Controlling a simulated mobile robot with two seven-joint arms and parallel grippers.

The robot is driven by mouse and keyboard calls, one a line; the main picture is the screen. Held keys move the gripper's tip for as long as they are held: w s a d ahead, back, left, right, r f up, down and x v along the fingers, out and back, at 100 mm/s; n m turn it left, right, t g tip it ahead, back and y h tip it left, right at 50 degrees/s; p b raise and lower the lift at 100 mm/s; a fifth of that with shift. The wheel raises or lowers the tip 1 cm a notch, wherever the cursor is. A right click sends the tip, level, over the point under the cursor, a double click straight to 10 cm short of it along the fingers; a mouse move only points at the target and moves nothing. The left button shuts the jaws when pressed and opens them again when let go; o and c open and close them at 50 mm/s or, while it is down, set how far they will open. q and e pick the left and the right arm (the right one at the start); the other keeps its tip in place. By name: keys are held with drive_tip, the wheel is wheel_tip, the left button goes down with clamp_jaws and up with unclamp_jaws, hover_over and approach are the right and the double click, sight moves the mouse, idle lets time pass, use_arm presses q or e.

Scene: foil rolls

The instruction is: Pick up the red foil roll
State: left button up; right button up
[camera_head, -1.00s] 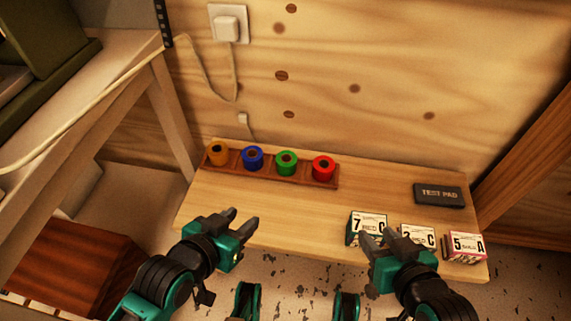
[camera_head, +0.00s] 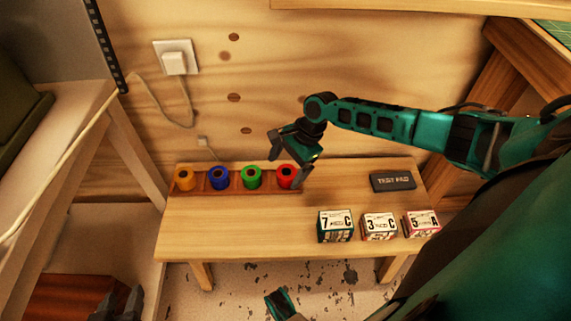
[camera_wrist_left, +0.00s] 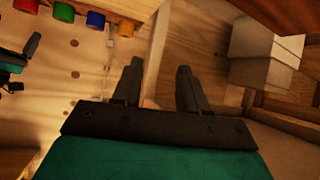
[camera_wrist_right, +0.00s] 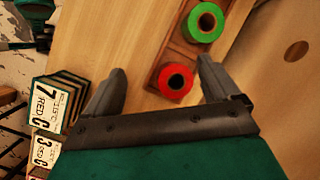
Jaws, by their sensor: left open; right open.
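The red foil roll (camera_head: 283,183) stands upright at the right end of a brown wooden rack (camera_head: 234,190). My right gripper (camera_head: 287,160) is open above and close to the red roll. In the right wrist view the red roll (camera_wrist_right: 168,93) shows between and just beyond the open fingers (camera_wrist_right: 162,70), apart from both. My left gripper (camera_head: 119,302) is low at the bottom left, open and empty, away from the rack. The left wrist view shows its spread fingers (camera_wrist_left: 159,70) and the red roll (camera_wrist_left: 127,30) at the top.
Green (camera_head: 252,184), blue (camera_head: 219,186) and orange (camera_head: 184,185) rolls stand in the same rack, the green one beside the red. Three labelled boxes (camera_head: 335,236) and a dark test pad (camera_head: 393,181) are on the bench's right side. The bench (camera_head: 230,225) is clear in front of the rack.

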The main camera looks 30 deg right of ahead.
sight(287, 171)
drive_tip(key=w+d+r+m, duration=0.2)
drive_tip(key=d+r+m, duration=0.2)
drive_tip(key=d, duration=0.2)
drive_tip(key=shift+m, duration=0.3)
drive_tip(key=b+x, duration=0.1)
drive_tip(key=x, duration=0.2)
drive_tip(key=b+x, duration=0.2)
drive_tip(key=x, duration=0.1)
drive_tip(key=shift+w+f, duration=0.1)
drive_tip(key=shift+f, duration=0.55)
drive_tip(key=shift+a+f, duration=0.15)
drive_tip(key=shift+f, duration=0.15)
drive_tip(key=b+x, duration=0.2)
drive_tip(key=x, duration=0.1)
drive_tip(key=shift+f+b, duration=0.4)
drive_tip(key=shift+a+f, duration=0.15)
drive_tip(key=shift+f, duration=0.3)
use_arm(q)
drive_tip(key=f, duration=0.1)
drive_tip(key=d+f, duration=0.1)
drive_tip(key=f, duration=0.1)
drive_tip(key=shift+w+d+f+h, duration=0.15)
drive_tip(key=shift+d+h, duration=0.05)
drive_tip(key=shift+h, duration=0.1)
use_arm(e)
drive_tip(key=c, duration=1.2)
